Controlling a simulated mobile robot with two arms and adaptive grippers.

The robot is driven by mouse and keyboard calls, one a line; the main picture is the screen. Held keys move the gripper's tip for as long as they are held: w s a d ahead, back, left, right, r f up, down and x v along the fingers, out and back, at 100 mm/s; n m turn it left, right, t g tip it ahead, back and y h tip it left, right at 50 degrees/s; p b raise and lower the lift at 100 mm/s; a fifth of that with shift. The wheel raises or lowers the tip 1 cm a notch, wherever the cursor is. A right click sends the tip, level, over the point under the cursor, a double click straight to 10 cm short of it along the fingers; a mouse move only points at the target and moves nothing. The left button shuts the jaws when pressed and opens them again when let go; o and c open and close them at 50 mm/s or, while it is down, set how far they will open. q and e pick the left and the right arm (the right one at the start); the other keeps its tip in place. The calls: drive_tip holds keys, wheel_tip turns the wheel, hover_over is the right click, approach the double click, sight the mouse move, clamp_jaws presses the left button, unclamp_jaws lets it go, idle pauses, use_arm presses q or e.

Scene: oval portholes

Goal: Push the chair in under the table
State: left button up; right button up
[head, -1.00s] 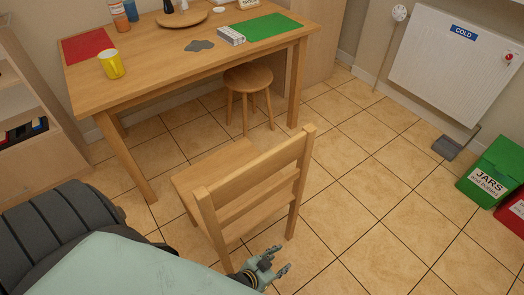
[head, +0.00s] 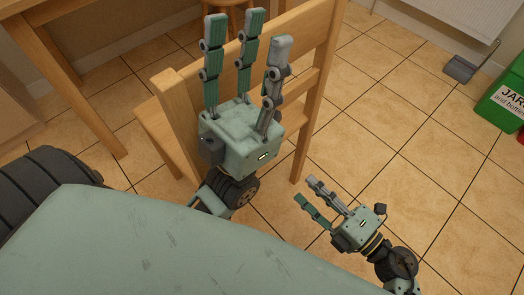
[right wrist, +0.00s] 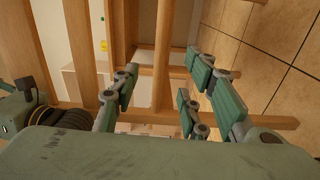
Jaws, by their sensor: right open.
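The wooden chair (head: 304,62) has its back toward me, and part of its seat (head: 152,118) shows at the left. The wooden table shows only in part at the top left, with a leg (head: 72,82). My left gripper (head: 249,32) is open, fingers pointing up, in front of the chair back and hiding much of it. I cannot tell whether it touches. My right gripper (head: 308,192) is open and empty, lower and right of the chair back. In the right wrist view its open fingers (right wrist: 163,78) appear before the chair's wooden bars (right wrist: 80,45).
A wooden stool (head: 226,14) stands beyond the chair at the top. A green bin (head: 505,100), a grey dustpan-like thing (head: 460,69) and a white radiator (head: 452,14) are at the right. The tiled floor (head: 400,150) right of the chair is free.

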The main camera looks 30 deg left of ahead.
drive_tip(key=shift+n+g, duration=0.3)
drive_tip(key=x, duration=1.1)
drive_tip(key=b+x, duration=0.1)
drive_tip(key=x, duration=0.4)
drive_tip(key=shift+s+a, duration=0.2)
drive_tip(key=shift+a, duration=0.15)
clamp_jaws()
